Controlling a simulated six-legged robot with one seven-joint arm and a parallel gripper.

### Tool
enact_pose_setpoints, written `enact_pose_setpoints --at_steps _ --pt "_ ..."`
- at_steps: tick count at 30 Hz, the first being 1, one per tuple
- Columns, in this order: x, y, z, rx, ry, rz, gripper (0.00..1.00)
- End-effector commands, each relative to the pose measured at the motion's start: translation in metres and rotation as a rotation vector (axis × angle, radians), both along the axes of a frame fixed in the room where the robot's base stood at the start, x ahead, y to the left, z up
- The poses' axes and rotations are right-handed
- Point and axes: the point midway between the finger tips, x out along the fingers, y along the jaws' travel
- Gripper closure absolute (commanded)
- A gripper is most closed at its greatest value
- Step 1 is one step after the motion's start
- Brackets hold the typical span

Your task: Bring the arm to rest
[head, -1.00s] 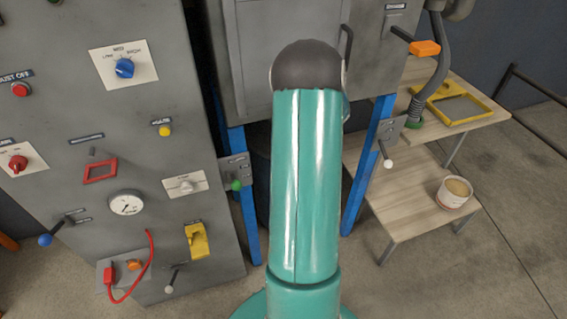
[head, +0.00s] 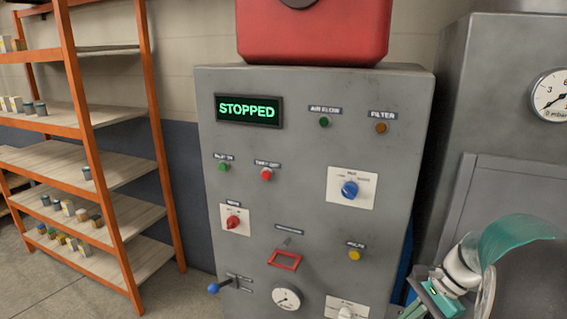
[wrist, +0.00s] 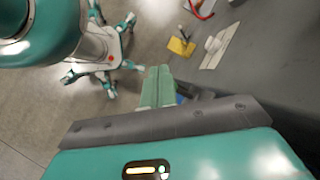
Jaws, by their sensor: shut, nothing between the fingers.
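My arm shows at the lower right edge of the head view, with a teal link and a white joint. My gripper (head: 432,302) is there too, small and partly cut off by the frame, in front of the grey machinery. In the wrist view my gripper (wrist: 157,80) points away from the camera, its two greenish fingers together and nothing held. Beyond the fingers are the grey panel face and the floor.
A grey control cabinet (head: 310,165) stands ahead, its display (head: 249,110) reading STOPPED. A blue-tipped lever (head: 214,287) sticks out low on it. A red box (head: 313,35) sits on top. Orange shelving (head: 90,140) stands left. A grey machine with a gauge (head: 552,95) is at right.

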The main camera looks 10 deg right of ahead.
Motion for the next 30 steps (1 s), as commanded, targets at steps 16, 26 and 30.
enact_pose_setpoints --at_steps 16,26,30 --pt "-0.043 0.159 0.077 -0.547 -0.406 0.843 1.0" --pt "-0.077 0.205 0.094 -0.827 -0.63 1.21 1.0" --pt "-0.08 0.208 0.095 -0.857 -0.651 1.245 1.0"
